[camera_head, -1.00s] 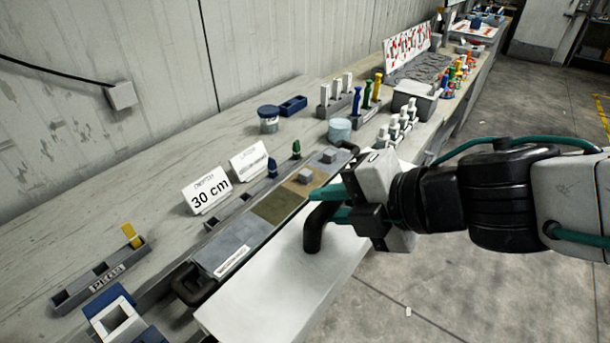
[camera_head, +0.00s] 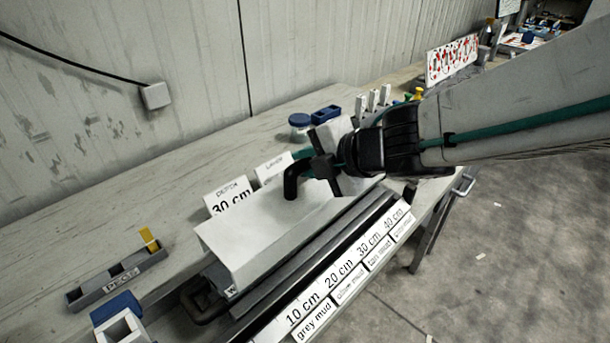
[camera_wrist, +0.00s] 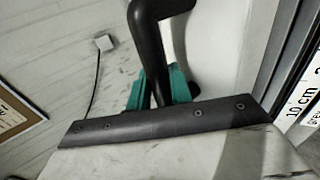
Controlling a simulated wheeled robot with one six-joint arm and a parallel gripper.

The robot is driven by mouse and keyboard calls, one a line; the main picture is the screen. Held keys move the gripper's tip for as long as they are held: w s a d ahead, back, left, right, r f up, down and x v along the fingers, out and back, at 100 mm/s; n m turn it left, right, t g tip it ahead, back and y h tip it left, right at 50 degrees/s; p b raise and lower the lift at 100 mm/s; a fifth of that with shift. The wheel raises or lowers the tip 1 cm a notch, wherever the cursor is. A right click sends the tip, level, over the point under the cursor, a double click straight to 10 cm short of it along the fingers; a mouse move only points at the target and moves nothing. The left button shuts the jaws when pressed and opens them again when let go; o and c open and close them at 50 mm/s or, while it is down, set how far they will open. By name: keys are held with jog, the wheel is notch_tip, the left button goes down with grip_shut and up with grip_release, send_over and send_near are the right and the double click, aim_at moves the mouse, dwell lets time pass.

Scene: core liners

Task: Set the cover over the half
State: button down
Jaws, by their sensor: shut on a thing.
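The cover (camera_head: 262,238) is a long white box-like lid with a bent black handle (camera_head: 290,182) on top. My gripper (camera_head: 308,168) is shut on this handle. The wrist view also shows my teal fingers (camera_wrist: 162,90) around the black handle (camera_wrist: 149,35). The cover lies above the liner half, whose core is hidden beneath it. A dark edge (camera_head: 320,262) and a black end handle (camera_head: 203,303) show beside the cover. I cannot tell whether the cover rests on the half or hangs slightly above it.
A label strip (camera_head: 345,275) with depth and mud names runs along the bench's front. Depth card (camera_head: 230,195) and layer card (camera_head: 273,168) stand close behind the cover. A grey peg rack (camera_head: 117,278) and a blue-and-white block (camera_head: 122,320) sit at left. A blue-lidded jar (camera_head: 299,126) stands behind.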

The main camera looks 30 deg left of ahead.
aim_at(303, 181)
jog(key=shift+w+a, duration=0.2)
jog(key=shift+a, duration=0.15)
jog(key=shift+f, duration=1.75)
jog(key=shift+f, duration=0.1)
jog(key=shift+f, duration=0.5)
jog(key=c, duration=1.3)
grip_release()
jog(key=shift+o, duration=0.2)
